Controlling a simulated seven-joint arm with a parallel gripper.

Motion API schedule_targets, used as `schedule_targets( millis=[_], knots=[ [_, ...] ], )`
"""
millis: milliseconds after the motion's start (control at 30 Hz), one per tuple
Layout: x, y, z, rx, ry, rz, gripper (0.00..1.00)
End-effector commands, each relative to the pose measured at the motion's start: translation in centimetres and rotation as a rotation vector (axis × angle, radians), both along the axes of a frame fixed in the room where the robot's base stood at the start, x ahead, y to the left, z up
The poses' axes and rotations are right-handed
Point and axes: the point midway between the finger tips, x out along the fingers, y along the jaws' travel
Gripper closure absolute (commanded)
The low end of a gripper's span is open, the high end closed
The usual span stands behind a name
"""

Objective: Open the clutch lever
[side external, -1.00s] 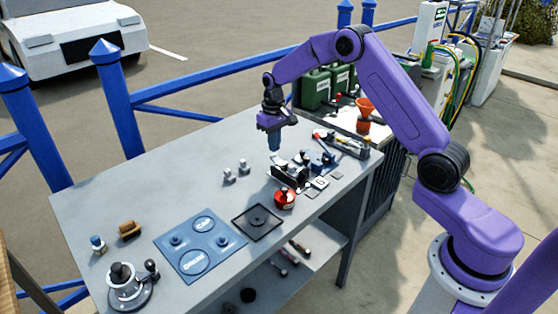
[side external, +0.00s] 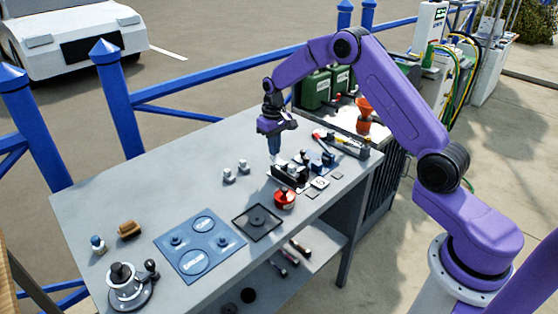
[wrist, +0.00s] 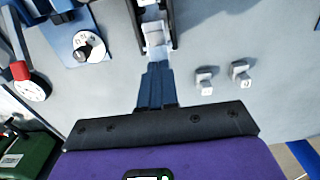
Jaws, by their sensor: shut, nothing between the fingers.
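A black two-walled fitting with a pale grey lever-like piece between its walls, likely the clutch, stands on the bench (side external: 288,178). In the wrist view its dark walls (wrist: 170,22) flank the pale lever piece (wrist: 155,35). My gripper (side external: 274,158) points down at the fitting's far left end. In the wrist view its blue fingers (wrist: 158,68) are together with nothing between them, right at the near end of the pale piece. I cannot tell whether they touch it. The lever's angle is hard to read.
Two small grey blocks (wrist: 222,76) stand beside the fitting. A red-handled tool (wrist: 20,68) and a blue plate with a knob (wrist: 85,45) lie on its other side. A red round pot (side external: 285,199) stands in front. The bench (side external: 130,185) is clear at the back left.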

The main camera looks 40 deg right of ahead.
Motion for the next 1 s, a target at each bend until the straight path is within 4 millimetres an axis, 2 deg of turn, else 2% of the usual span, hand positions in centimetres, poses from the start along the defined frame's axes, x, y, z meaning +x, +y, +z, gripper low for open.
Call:
schedule_targets(
  millis=[667,1000],
  knots=[
    [-0.1,0.0,-0.8,0.0,0.002,0.0,1.0],
    [0.0,0.0,1.2,0.0,-0.001,0.001,1.0]
  ],
)
